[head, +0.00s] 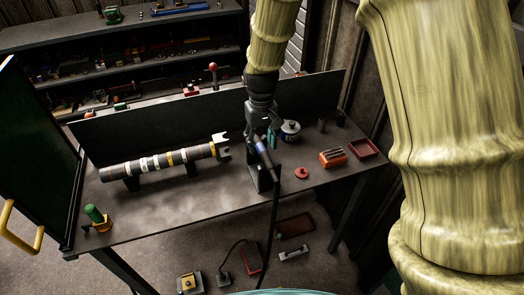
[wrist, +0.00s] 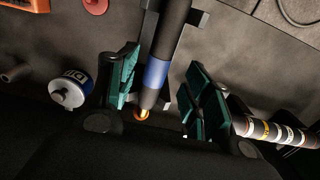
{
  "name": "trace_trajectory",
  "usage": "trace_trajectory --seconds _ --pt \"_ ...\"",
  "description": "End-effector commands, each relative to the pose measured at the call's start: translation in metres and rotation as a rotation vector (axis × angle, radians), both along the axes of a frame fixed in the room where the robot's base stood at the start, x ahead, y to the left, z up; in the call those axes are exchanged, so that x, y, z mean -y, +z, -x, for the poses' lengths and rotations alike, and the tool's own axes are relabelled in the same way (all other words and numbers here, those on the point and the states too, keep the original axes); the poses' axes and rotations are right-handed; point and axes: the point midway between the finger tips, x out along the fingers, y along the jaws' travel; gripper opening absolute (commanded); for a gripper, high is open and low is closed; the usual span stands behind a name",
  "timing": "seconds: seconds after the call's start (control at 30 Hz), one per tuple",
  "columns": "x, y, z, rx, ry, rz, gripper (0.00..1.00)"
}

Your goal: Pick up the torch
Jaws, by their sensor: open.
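The torch (head: 264,157) is a dark rod with a blue band, tilted in a dark stand (head: 262,180) on the workbench. A black hose hangs from it over the bench front. In the wrist view, the torch (wrist: 157,72) lies between my two teal-padded fingers, its tip glowing orange. My gripper (wrist: 160,92) is open, with a visible gap between each finger and the torch. In the head view, my gripper (head: 266,138) is at the torch's upper end, and the wrist partly hides it. Contact with the torch cannot be seen.
A banded driveshaft (head: 160,160) lies on supports to the left. A labelled can (head: 290,131) stands close behind my gripper. A red disc (head: 302,173), orange block (head: 332,158) and red tray (head: 364,148) are to the right. A dark back panel (head: 150,125) rises behind.

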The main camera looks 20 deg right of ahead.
Motion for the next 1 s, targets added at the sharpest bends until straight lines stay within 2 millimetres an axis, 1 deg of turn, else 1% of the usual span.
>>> trace_trajectory --seconds 0.17,0.23,0.63,0.8,1.0 --pt "0.001 -0.004 0.000 -0.001 -0.002 0.000 0.50" --pt "0.002 -0.009 0.000 -0.002 -0.003 0.000 0.50" --pt "0.004 -0.047 -0.001 -0.002 -0.005 0.000 0.50" --pt "0.004 -0.053 -0.002 0.001 -0.005 0.000 0.50" --pt "0.004 -0.054 -0.002 0.001 -0.005 0.000 0.50"
